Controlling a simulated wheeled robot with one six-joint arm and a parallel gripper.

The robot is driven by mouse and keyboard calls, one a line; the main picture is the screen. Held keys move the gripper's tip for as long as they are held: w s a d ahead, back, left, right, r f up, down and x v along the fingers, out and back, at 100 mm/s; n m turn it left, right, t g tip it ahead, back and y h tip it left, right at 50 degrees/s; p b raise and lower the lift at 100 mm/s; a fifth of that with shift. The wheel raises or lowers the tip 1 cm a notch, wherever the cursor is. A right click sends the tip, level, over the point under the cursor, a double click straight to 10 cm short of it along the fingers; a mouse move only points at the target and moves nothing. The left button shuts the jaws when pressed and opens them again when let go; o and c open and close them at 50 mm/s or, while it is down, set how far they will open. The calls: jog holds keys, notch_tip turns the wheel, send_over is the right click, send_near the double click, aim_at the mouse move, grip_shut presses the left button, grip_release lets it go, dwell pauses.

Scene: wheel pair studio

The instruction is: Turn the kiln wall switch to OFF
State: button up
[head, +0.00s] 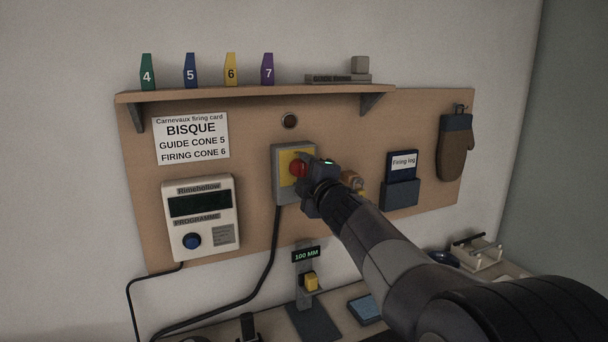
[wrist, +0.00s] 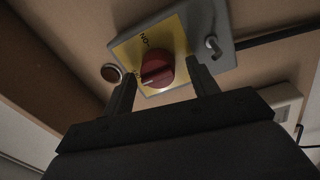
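The kiln wall switch is a grey box (head: 280,188) with a yellow plate and a red knob (head: 298,169), mounted on the wooden board. In the wrist view the red knob (wrist: 158,69) has a pale pointer line directed to the lower left. An upside-down ON label (wrist: 146,41) shows on the yellow plate; another label near the left finger is mostly hidden. My gripper (head: 308,172) is at the switch. In the wrist view my gripper (wrist: 163,72) is open, one finger on each side of the knob, with visible gaps; contact is not seen.
A grey hasp or shackle (wrist: 212,46) sits on the box's edge. A dark round lamp (head: 289,121) is above the switch. The programme controller (head: 201,218) is left, the firing log holder (head: 401,180) right. A shelf (head: 250,94) runs above; a cable hangs below.

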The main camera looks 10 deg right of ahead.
jog(key=v, duration=1.1)
jog(key=shift+w, duration=0.1)
dwell(0.6)
